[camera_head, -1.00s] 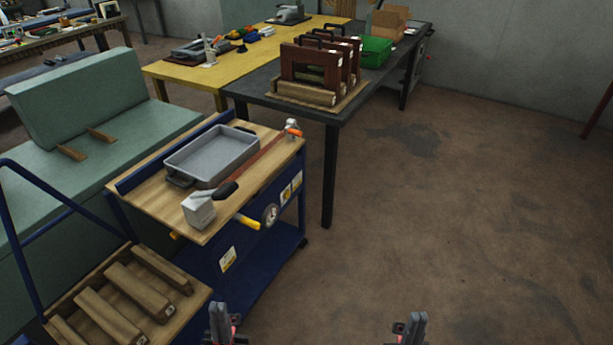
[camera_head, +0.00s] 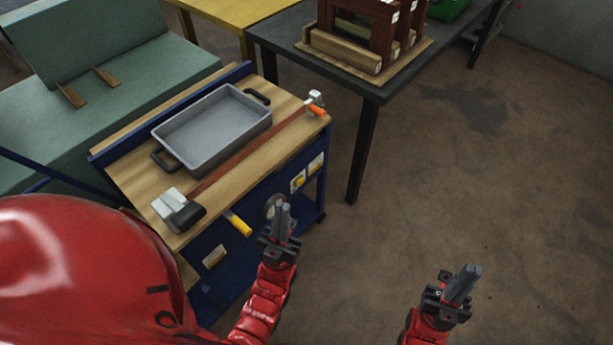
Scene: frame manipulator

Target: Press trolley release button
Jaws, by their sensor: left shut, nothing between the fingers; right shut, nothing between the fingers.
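The blue trolley (camera_head: 240,259) with a wooden top (camera_head: 257,162) stands left of centre. A yellow handle-like part (camera_head: 238,223) sticks out of its front edge, and a round grey dial-like part (camera_head: 273,205) and yellow-marked labels (camera_head: 299,181) are on its front. I cannot tell which part is the release button. My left gripper (camera_head: 283,215) is shut and empty, in front of the trolley's front side, overlapping the round part in the picture; contact cannot be told. My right gripper (camera_head: 466,277) is shut and empty over the floor to the right.
A grey tray (camera_head: 212,128) and a clamp bar (camera_head: 248,150) lie on the trolley top. A dark table (camera_head: 294,35) with wooden frames (camera_head: 367,29) stands behind. A green bench (camera_head: 120,90) is to the left. The floor at right is clear.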

